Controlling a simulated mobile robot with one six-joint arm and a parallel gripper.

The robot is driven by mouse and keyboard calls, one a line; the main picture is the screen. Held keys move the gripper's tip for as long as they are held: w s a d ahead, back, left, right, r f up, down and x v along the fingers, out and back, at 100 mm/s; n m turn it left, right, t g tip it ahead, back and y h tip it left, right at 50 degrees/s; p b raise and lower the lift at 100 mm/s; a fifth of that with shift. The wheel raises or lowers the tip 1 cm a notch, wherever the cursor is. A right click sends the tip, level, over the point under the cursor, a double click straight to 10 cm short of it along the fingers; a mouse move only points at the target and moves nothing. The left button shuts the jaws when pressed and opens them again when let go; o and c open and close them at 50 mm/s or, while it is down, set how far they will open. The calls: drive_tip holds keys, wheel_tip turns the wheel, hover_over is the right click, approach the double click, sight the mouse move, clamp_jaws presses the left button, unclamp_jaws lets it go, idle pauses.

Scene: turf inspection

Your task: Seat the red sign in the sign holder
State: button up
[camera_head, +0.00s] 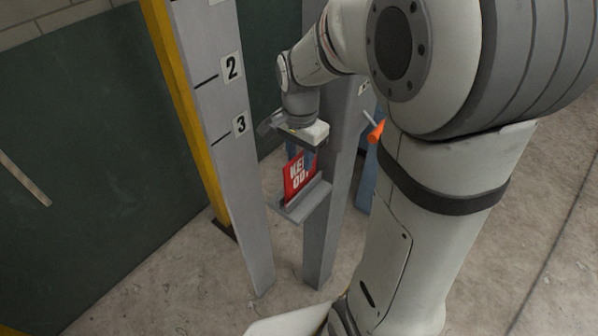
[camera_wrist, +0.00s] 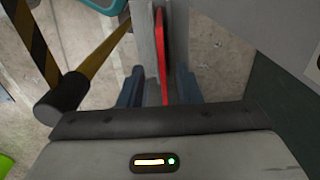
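The red sign (camera_head: 298,178) with white lettering stands in the grey sign holder (camera_head: 304,203), a ledge on a grey post. Its lower edge meets the holder; how deep it sits in the slot is hidden. My gripper (camera_head: 300,153) is just above and around the sign's upper part, pointing down. In the wrist view, the sign shows edge-on as a thin red strip (camera_wrist: 162,70) between the two blue fingers of my gripper (camera_wrist: 160,90). A gap shows on both sides, so the fingers look open and clear of it. The holder's grey walls (camera_wrist: 145,38) flank the sign.
A tall grey post with numbers 2 and 3 (camera_head: 218,110) and a yellow post (camera_head: 185,100) stand left of the holder. An orange part (camera_head: 376,131) is on the right. A black-and-yellow striped bar (camera_wrist: 38,45) and a dark knob-like cylinder (camera_wrist: 62,95) are left in the wrist view.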

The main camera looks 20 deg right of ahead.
sight(301, 168)
drive_tip(key=f, duration=0.3)
drive_tip(key=shift+w+d+f+p, duration=0.25)
drive_tip(key=shift+w+f+p, duration=0.05)
drive_tip(key=shift+w+f, duration=0.1)
drive_tip(key=shift+f, duration=0.55)
drive_tip(key=shift+c, duration=0.4)
clamp_jaws()
